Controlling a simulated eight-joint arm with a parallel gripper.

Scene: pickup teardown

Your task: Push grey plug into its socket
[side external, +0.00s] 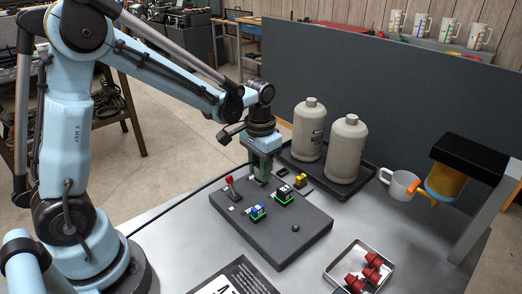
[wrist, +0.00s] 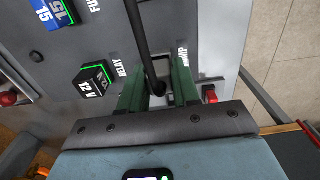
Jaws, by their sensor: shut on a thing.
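My gripper (side external: 262,177) points down at the back edge of the dark grey board (side external: 285,238). In the wrist view its two green fingers (wrist: 158,88) are closed around the grey plug (wrist: 158,87), which is mostly hidden between them. A dark cable (wrist: 141,35) runs from the plug toward the top of the picture.
A blue fuse (side external: 258,212), a black relay (side external: 284,193), a yellow part (side external: 301,181) and a red-topped lever (side external: 229,180) stand on the board. Two large bottles (side external: 344,150) stand close behind in a tray. A metal tray (side external: 335,267) holds red parts at front right.

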